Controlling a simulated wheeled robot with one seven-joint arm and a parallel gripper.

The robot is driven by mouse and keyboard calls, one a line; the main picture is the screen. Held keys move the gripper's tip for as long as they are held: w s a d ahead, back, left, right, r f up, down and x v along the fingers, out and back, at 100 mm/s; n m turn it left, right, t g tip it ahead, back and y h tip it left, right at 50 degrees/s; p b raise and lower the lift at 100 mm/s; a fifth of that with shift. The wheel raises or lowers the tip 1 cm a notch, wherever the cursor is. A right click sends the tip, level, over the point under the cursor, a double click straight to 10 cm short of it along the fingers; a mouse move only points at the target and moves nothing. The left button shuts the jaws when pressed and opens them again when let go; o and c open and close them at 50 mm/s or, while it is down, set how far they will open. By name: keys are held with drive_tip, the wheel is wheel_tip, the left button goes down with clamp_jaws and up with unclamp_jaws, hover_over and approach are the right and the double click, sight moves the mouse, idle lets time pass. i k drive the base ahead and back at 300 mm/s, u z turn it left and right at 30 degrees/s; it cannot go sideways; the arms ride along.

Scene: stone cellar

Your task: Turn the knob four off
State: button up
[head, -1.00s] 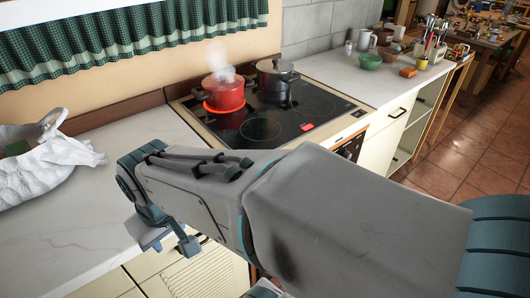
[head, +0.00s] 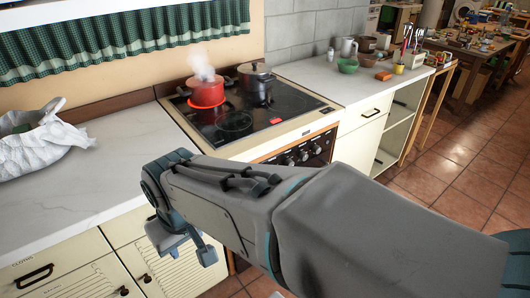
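The stove (head: 205,128) has a black glass top. Its front panel carries a row of round knobs (head: 304,155); the left part of the row is hidden behind my arm, so I cannot tell which is knob four. A red pot (head: 206,93) steams on the back left burner, with a glowing red ring at its base. A dark lidded pot (head: 257,84) stands to its right. My gripper (head: 186,246) is empty as far as I see, in front of the counter, left of the knobs and apart from them. Its finger opening is unclear.
A white counter (head: 75,195) with a crumpled white cloth (head: 40,148) lies left of the stove. Cream cabinets (head: 70,270) are below it. The right counter (head: 335,85) holds a green bowl (head: 347,66) and cups. Tiled floor (head: 440,150) is open at the right.

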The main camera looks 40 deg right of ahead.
sight(289, 162)
drive_tip(key=z, duration=0.8)
drive_tip(key=i, duration=1)
